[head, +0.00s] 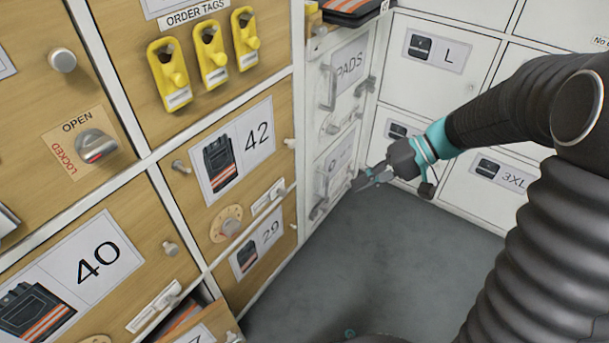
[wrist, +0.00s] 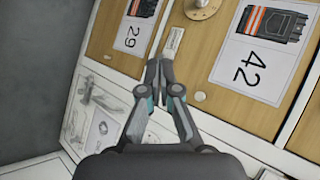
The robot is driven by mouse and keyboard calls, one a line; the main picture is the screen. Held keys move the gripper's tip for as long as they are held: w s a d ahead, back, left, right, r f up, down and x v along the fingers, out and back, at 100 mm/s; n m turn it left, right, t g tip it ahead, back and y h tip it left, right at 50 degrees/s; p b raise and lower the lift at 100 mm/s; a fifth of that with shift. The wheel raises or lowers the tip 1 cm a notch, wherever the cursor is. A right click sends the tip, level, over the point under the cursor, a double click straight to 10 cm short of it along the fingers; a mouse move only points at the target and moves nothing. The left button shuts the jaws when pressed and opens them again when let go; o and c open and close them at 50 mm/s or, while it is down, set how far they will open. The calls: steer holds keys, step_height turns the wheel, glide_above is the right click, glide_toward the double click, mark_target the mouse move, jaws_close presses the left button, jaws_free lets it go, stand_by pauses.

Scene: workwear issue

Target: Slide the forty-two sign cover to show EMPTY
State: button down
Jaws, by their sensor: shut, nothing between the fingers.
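The forty-two door (head: 203,160) is wood-coloured with a card (head: 232,150) showing dark trousers and "42". Its sign (head: 267,197) is a small pale strip at the lower right of the door, below the card; its wording is too small to read. In the wrist view the sign (wrist: 173,42) appears just beyond my fingertips, partly covered by them. My gripper (wrist: 160,68) is shut and empty. In the head view my gripper (head: 362,182) is to the right of the forty-two door, in front of the white lockers; contact with the sign cannot be told.
A round dial (head: 230,227) and small knobs (head: 181,166) stick out from the forty-two door. The "29" door (head: 260,250) lies below, the "40" door (head: 150,262) to the left. White lockers (head: 440,45) close the corner at right. Grey floor (head: 370,270) is clear.

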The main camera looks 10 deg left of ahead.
steer(key=w+a+f+y+b, duration=0.1)
steer(key=w+a+f+y, duration=0.2)
steer(key=w+f+y, duration=0.3)
steer(key=w+f, duration=0.4)
steer(key=w, duration=0.1)
steer(key=shift+a+f+y+b, duration=0.2)
steer(key=shift+f+y+b, duration=0.05)
steer(key=shift+y+b, duration=0.05)
steer(key=shift+a, duration=0.1)
glide_toward(281, 189)
steer(key=w+a, duration=0.3)
steer(key=s, duration=0.1)
steer(key=a, duration=0.1)
steer(key=s, duration=0.1)
steer(key=shift+s+a+f, duration=0.3)
steer(key=shift+s+a, duration=0.05)
steer(key=shift+a, duration=0.05)
steer(key=shift+s+a+f, duration=0.1)
steer(key=shift+s+a, duration=0.2)
steer(key=shift+s, duration=0.15)
steer(key=shift+f, duration=0.1)
